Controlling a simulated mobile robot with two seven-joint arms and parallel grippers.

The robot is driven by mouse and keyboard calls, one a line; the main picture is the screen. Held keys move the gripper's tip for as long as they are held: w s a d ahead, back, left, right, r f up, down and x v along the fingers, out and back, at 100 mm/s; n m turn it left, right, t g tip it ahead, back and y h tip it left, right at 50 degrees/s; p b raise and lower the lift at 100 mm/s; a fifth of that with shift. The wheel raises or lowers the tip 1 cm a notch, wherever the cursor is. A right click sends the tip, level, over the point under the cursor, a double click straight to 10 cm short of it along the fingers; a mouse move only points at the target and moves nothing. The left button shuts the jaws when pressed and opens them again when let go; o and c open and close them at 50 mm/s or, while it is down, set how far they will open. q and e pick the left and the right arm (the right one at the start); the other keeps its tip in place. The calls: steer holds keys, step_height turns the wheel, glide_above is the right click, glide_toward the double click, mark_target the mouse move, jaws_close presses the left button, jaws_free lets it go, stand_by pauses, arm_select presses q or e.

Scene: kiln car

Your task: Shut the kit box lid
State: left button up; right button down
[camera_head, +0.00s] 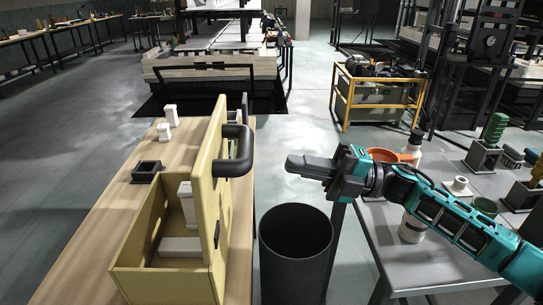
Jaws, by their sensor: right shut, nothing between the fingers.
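The kit box (140,252) is a pale yellow box on the wooden bench at the left, with its open top facing up. Its lid (212,190) stands about upright along the box's right side and carries a thick black handle (238,150) on its right face. White blocks (186,205) show inside the box; the lid hides part of the interior. My right gripper (292,161) is shut and empty, pointing left, in the air to the right of the handle with a gap between them. My left gripper is not in view.
A dark round bin (296,228) stands below my right gripper, between the bench and a grey table (430,262). That table holds an orange bowl, cups and brushes. A small black open holder (147,172) and white pieces (168,116) sit on the wooden bench (95,235).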

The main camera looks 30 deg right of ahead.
steer(key=x, duration=0.5)
steer(key=shift+a+p, duration=0.25)
steer(key=shift+p, duration=0.1)
steer(key=shift+w+d+r, duration=0.1)
steer(key=shift+r, duration=0.05)
